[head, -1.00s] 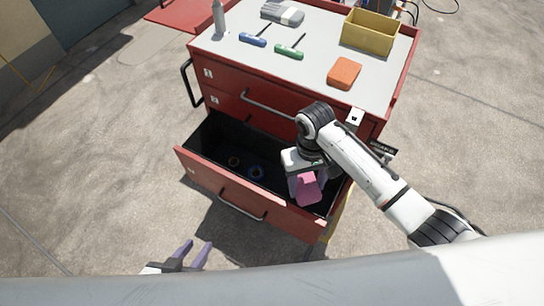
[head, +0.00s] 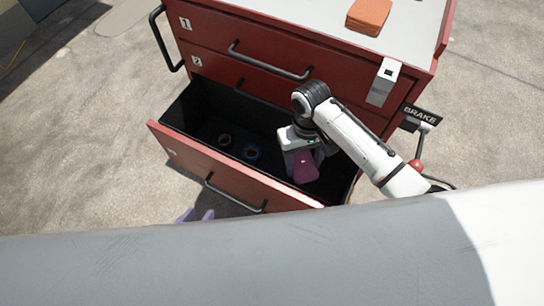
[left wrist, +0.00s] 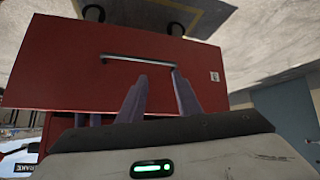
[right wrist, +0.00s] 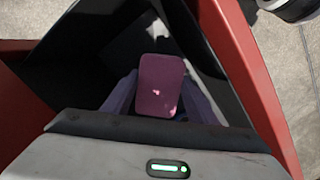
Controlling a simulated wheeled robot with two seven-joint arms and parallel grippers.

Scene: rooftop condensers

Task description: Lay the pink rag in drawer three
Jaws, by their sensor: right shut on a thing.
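Drawer three (head: 225,168) of the red cabinet is pulled open, with a dark interior. My right gripper (head: 304,160) reaches down inside its right part and is shut on the pink rag (head: 306,167). In the right wrist view the rag (right wrist: 160,86) is a flat rounded block between the fingers, over the dark drawer floor. I cannot tell whether it touches the floor. My left gripper (left wrist: 158,82) is open and empty outside the red drawer front (left wrist: 60,80); only its purple fingertips show in the head view (head: 196,214).
An orange sponge-like block (head: 368,16) sits on the cabinet top. A brake lever (head: 420,125) stands at the cabinet's right. Open concrete lies left.

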